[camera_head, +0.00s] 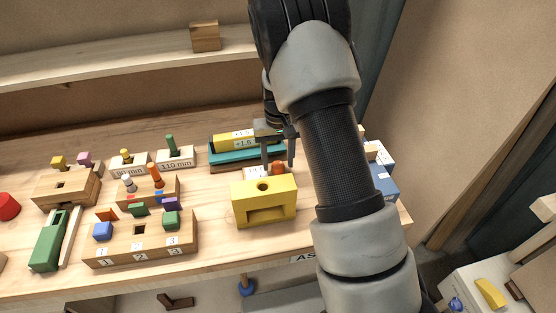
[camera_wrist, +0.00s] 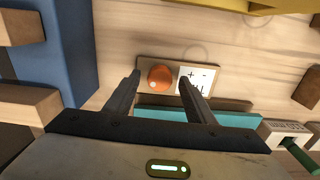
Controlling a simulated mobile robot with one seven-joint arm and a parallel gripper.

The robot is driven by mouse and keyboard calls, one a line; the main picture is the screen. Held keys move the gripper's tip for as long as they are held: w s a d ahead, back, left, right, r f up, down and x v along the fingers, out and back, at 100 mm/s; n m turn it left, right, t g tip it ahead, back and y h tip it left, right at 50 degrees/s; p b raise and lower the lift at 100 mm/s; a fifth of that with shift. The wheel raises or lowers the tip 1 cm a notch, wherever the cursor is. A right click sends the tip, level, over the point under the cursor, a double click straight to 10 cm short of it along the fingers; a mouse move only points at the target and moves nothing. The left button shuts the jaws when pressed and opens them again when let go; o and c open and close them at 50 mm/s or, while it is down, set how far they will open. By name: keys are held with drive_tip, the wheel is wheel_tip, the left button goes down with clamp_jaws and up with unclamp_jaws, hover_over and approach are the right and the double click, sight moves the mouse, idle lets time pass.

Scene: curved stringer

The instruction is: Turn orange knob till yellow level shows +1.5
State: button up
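The orange knob (camera_head: 278,168) sits on a small wooden base with a white marked label (camera_head: 255,172). It also shows in the wrist view (camera_wrist: 160,77), round, with the label (camera_wrist: 197,80) to its right. My gripper (camera_head: 278,160) is above it, pointing down. In the wrist view my gripper (camera_wrist: 160,80) is open, with the fingertips on either side of the knob; I cannot tell if they touch it. The yellow level (camera_head: 230,141) lies on a teal block (camera_head: 225,158) behind the knob. A label on it reads +1.5; its right end is hidden by my gripper.
A yellow block with a hole (camera_head: 263,213) stands just in front of the knob. A blue block (camera_head: 384,183) stands to the right, partly behind my arm. Gauge blocks (camera_head: 176,158) and a slotted wooden block (camera_head: 140,252) stand left.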

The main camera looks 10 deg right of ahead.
sight(278, 165)
wheel_tip(278, 165, up, 18)
drive_tip(key=shift+f+p, duration=0.25)
drive_tip(key=shift+p, duration=0.1)
idle(0.5)
drive_tip(key=s+r+t+p, duration=0.3)
drive_tip(key=s+r, duration=0.9)
drive_tip(key=r, duration=0.1)
drive_tip(key=s+r+t+p, duration=0.1)
drive_tip(key=s+r+t, duration=0.1)
drive_tip(key=s, duration=1.4)
drive_tip(key=shift+r+t+p, duration=0.25)
drive_tip(key=shift+t+p, duration=0.05)
drive_tip(key=shift+p, duration=0.1)
idle(0.3)
